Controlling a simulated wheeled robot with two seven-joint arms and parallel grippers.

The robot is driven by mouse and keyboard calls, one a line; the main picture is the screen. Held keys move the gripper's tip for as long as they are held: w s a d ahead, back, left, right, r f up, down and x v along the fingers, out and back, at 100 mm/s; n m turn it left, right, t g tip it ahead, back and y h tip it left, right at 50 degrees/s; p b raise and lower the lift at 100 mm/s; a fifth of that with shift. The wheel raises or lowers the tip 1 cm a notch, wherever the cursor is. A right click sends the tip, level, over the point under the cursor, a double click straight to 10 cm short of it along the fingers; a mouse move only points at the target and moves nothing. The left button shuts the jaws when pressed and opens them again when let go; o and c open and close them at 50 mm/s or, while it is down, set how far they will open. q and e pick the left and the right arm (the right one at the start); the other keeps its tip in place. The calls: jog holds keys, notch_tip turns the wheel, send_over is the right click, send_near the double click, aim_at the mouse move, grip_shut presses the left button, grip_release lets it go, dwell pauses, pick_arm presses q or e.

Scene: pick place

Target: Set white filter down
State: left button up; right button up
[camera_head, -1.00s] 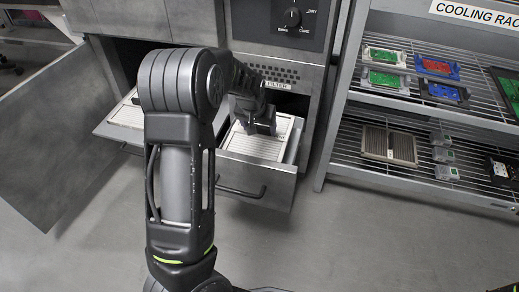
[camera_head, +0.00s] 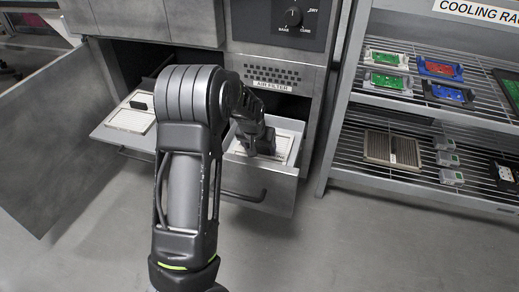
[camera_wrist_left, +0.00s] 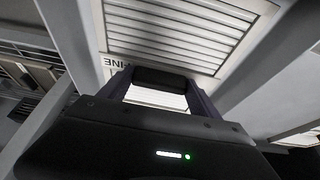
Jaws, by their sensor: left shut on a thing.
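The white filter (camera_head: 283,146) is a pale, ribbed panel at the right open drawer (camera_head: 262,181) in the head view. In the left wrist view the ribbed filter (camera_wrist_left: 170,42) fills the upper middle, with the letters "FINE" by its edge. My left gripper (camera_head: 258,146) points down over it and hides part of it. In the wrist view its fingers are shut on the filter's dark handle (camera_wrist_left: 160,79). I cannot tell whether the filter touches the drawer floor. My right gripper is not in view.
A second pale filter (camera_head: 130,121) with a black handle lies in the left open drawer. An open cabinet door (camera_head: 50,150) stands at left. The cooling rack (camera_head: 350,110) at right holds boards and a brown filter (camera_head: 392,151). The floor in front is clear.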

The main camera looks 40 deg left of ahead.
pick_arm(q)
jog(key=shift+f, duration=0.1)
jog(key=o, duration=1.5)
jog(key=shift+c, duration=0.2)
jog(key=shift+r, duration=0.3)
jog(key=p+v, duration=0.5)
jog(key=v, duration=0.6)
jog(key=shift+s+r+p, duration=0.25)
jog(key=shift+r+p, duration=0.05)
jog(key=shift+p, duration=0.05)
jog(key=shift+d, duration=0.1)
